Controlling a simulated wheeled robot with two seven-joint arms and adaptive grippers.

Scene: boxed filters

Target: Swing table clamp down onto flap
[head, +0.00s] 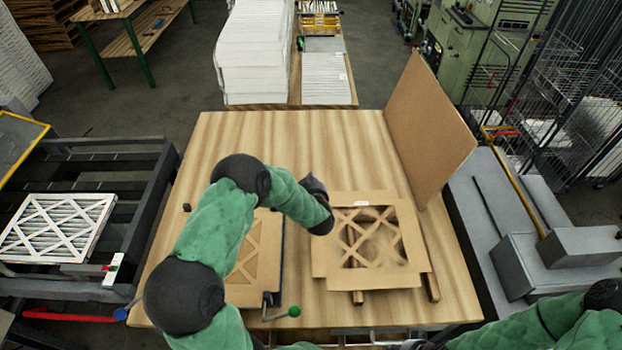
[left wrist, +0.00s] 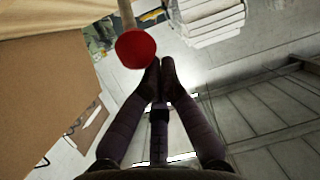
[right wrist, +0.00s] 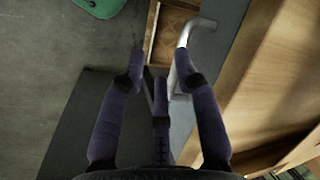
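A cardboard box (head: 322,262) with a cross-patterned window lies on the wooden table. A large brown cardboard panel (head: 430,125), seemingly the flap, stands tilted up at its right. My left gripper (head: 318,190) is above the table at the box's upper left corner. In the left wrist view its fingers (left wrist: 160,72) are close together with nothing visible between them. A red ball knob (left wrist: 138,48) on a rod, possibly the clamp handle, is just beside the left fingertip; contact is unclear. The knob is not visible in the head view. My right gripper (right wrist: 160,62) is open.
A second cardboard piece (head: 250,255) and a green knob on a lever (head: 294,311) are at the table's left front. A grey bent tube (right wrist: 184,45) lies by the right fingers. The wooden table (head: 290,145) is clear at the back.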

